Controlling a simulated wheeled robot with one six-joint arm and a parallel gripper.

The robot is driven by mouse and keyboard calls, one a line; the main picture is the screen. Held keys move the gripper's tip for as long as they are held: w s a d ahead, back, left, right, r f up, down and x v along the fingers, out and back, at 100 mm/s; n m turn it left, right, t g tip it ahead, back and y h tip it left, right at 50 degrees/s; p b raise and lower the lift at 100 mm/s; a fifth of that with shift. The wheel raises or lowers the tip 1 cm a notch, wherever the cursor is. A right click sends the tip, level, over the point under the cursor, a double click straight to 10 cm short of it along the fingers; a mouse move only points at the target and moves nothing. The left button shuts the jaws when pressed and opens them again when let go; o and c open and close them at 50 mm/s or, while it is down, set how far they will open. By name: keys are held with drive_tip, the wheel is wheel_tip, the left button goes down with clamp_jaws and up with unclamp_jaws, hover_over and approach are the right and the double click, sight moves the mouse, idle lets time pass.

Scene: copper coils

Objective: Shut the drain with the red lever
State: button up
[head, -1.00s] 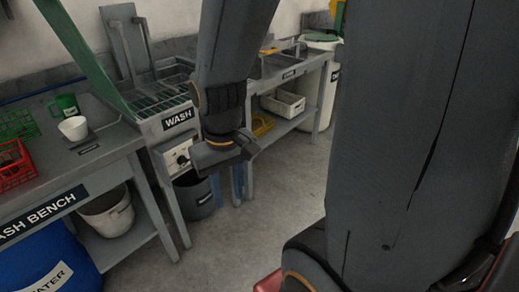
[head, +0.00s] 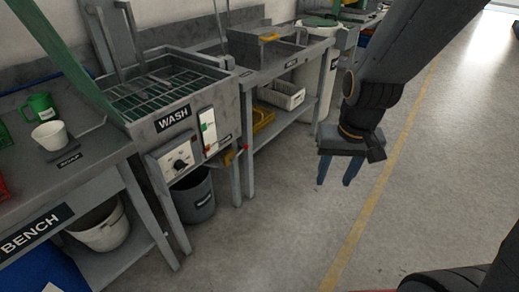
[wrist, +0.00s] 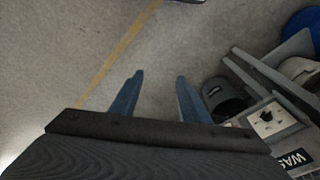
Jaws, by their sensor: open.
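The wash unit (head: 160,125), a grey sink with a green rack and a WASH label, stands at the left in the head view. At its lower right corner is a small yellow fitting (head: 229,158) with a small red lever end (head: 242,148); its exact position is too small to tell. My gripper (head: 336,184) is open and empty, fingers pointing down, over bare floor to the right of the fitting and well apart from it. In the wrist view its two blue fingers (wrist: 160,78) are spread with nothing between them. The red lever is not discernible there.
A grey bucket (head: 190,196) stands under the wash unit; it also shows in the wrist view (wrist: 224,97). A control panel with a knob (head: 178,165) is on the unit's front. A side bench (head: 290,62) with a lower shelf stands to the right. The floor beneath my gripper is clear.

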drive_tip(key=w+a+f+m+t+b, duration=0.1)
drive_tip(key=w+a+f+t+b, duration=0.15)
drive_tip(key=w+f, duration=0.4)
drive_tip(key=w+a+f+t+b, duration=0.15)
drive_tip(key=w+f+b, duration=0.25)
drive_tip(key=w, duration=0.5)
drive_tip(key=m+t+y+b, duration=0.3)
drive_tip(key=m+t+b, duration=0.3)
drive_tip(key=t+b, duration=1.15)
approach(245, 147)
wheel_tip(245, 147, up, 3)
drive_tip(key=w+g+b, duration=0.2)
drive_tip(key=g+b, duration=0.3)
drive_tip(key=g, duration=0.1)
drive_tip(key=shift+t, duration=0.35)
drive_tip(key=shift+w+a+r+b, duration=0.15)
drive_tip(key=shift+w+b, duration=0.3)
drive_tip(key=shift+w, duration=0.85)
drive_tip(key=shift+w+a+f+b, duration=0.1)
drive_tip(key=shift+w+a+b, duration=0.3)
drive_tip(key=shift+w, duration=0.85)
drive_tip(key=shift+w+r+b, duration=0.1)
drive_tip(key=shift+w+b, duration=0.45)
drive_tip(key=shift+w, duration=0.75)
drive_tip(key=shift+c, duration=0.3)
clamp_jaws()
